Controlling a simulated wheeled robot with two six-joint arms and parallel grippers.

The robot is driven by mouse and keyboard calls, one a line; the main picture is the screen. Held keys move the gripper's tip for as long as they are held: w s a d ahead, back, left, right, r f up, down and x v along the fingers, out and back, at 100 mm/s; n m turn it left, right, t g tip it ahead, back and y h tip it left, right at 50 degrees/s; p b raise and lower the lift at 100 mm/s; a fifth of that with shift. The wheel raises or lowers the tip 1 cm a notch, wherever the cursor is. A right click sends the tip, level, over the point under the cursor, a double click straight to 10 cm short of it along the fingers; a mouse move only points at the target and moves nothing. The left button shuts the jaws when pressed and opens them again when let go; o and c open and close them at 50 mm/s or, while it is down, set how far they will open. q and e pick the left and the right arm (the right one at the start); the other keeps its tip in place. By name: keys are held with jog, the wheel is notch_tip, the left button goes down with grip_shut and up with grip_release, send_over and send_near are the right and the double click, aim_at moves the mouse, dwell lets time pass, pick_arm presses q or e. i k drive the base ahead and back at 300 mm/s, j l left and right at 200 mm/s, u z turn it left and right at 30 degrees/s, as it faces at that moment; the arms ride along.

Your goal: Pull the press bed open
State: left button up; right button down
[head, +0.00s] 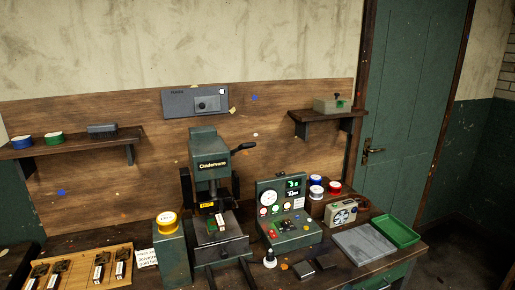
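The press (203,173), a dark green machine with a name plate and a lever at its upper right, stands at the middle of the workbench. Its press bed (232,247) is a dark block low at the front, under the press head. Two dark bars (247,273) stick out from the bed toward the front edge of the picture. How far the bed sits in or out is hard to tell. Neither of my grippers is in view.
A control box (284,212) with lit dials stands close right. A wooden board (85,272) with dark tools lies at the left. A grey slab (364,245) and a green tray (398,233) lie right.

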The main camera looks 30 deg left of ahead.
aim_at(211, 246)
jog(key=u, duration=1.35)
jog(key=j+u, duration=0.25)
jog(key=j, duration=0.35)
jog(key=k, duration=0.05)
